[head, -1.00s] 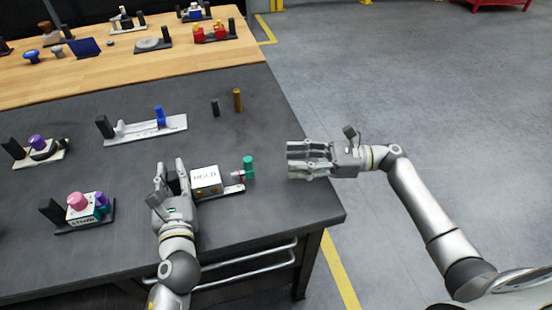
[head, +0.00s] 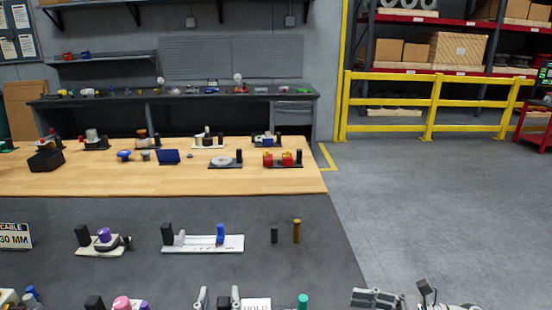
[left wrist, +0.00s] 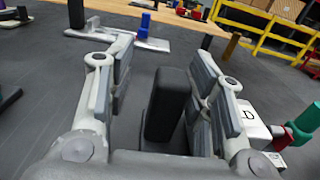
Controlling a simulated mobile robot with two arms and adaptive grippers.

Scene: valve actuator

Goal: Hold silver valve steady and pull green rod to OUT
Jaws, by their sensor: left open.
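The white block labelled HOLD (head: 256,304) is cut by the bottom edge of the head view. Its edge, with a letter D, shows at the right in the left wrist view (left wrist: 252,122). The green rod end (head: 303,301) stands right of the block; it also shows at the right edge in the left wrist view (left wrist: 303,122). My left gripper (head: 218,297) is open, left of the block. In the left wrist view a black upright post (left wrist: 166,105) stands between its fingers. My right gripper (head: 362,298) looks open and empty, right of the green rod, partly cut off.
Behind are a white fixture with a blue knob (head: 221,234), a black peg (head: 274,235) and a brown peg (head: 297,231). A fixture with a purple knob (head: 104,236) is at the left. A wooden table (head: 220,183) with several fixtures stands beyond. Free floor is at the right.

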